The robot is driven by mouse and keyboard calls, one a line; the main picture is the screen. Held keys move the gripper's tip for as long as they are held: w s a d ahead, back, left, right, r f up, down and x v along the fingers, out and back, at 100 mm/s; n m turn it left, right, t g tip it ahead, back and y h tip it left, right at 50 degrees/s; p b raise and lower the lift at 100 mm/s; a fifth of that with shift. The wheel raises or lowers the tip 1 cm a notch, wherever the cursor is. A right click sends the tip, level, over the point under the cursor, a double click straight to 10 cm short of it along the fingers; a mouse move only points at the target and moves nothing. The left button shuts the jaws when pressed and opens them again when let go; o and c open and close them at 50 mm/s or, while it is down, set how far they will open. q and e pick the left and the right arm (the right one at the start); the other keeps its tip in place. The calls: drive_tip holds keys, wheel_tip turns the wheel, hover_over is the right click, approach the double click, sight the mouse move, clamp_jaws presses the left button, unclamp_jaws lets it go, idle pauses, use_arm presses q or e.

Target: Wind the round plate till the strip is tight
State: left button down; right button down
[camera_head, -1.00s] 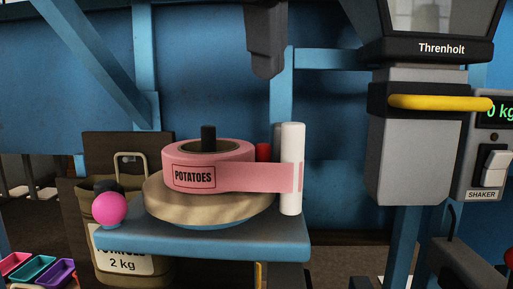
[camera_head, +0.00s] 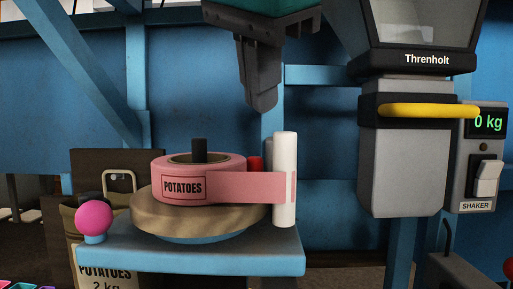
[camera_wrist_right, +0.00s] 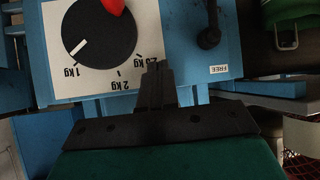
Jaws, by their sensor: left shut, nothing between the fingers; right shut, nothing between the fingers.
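The round plate (camera_head: 150,217) is a tan disc on a blue shelf in the head view. A pink roll (camera_head: 228,171) marked POTATOES lies on it around a black spindle (camera_head: 199,151). The pink strip (camera_head: 262,187) runs from the roll to a white upright roller (camera_head: 285,180), with no sag visible. A pink ball knob (camera_head: 94,217) stands at the plate's left. My left gripper (camera_head: 262,104) is shut and empty, above and behind the roll, apart from it. My right gripper (camera_wrist_right: 155,82) is shut in the right wrist view, in front of a dial panel.
The panel has a black dial (camera_wrist_right: 98,35) marked in kg and a black lever (camera_wrist_right: 208,38) by a FREE label. A grey Threnholt machine (camera_head: 410,155) with a yellow bar (camera_head: 428,111) stands right. A potato sack (camera_head: 105,262) hangs below the shelf (camera_head: 200,260).

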sight(259, 163)
use_arm(q)
drive_tip(key=b+x, duration=0.1)
drive_tip(key=x, duration=0.7)
drive_tip(key=shift+w+f+b, duration=0.2)
drive_tip(key=shift+f+b, duration=0.1)
drive_tip(key=shift+f, duration=0.05)
drive_tip(key=shift+w+f, duration=0.2)
drive_tip(key=shift+f, duration=0.05)
drive_tip(key=shift+w+f, duration=0.15)
drive_tip(key=shift+f, duration=0.05)
use_arm(e)
drive_tip(key=shift+w+a+f+y, duration=0.25)
drive_tip(key=shift+a+f+y, duration=0.05)
drive_tip(key=shift+a, duration=0.1)
use_arm(q)
drive_tip(key=shift+w+a+r+p, duration=0.1)
drive_tip(key=shift+w+r+p, duration=0.2)
drive_tip(key=shift+p, duration=0.5)
drive_tip(key=shift+w+a+n+y+p, duration=0.2)
drive_tip(key=shift+n+y+p, duration=0.25)
drive_tip(key=shift+n, duration=0.15)
drive_tip(key=shift+w+f, duration=0.1)
drive_tip(key=shift+f, duration=0.15)
use_arm(e)
drive_tip(key=shift+s+d+r, duration=0.35)
drive_tip(key=shift+d+r, duration=0.2)
drive_tip(key=shift+r, duration=0.2)
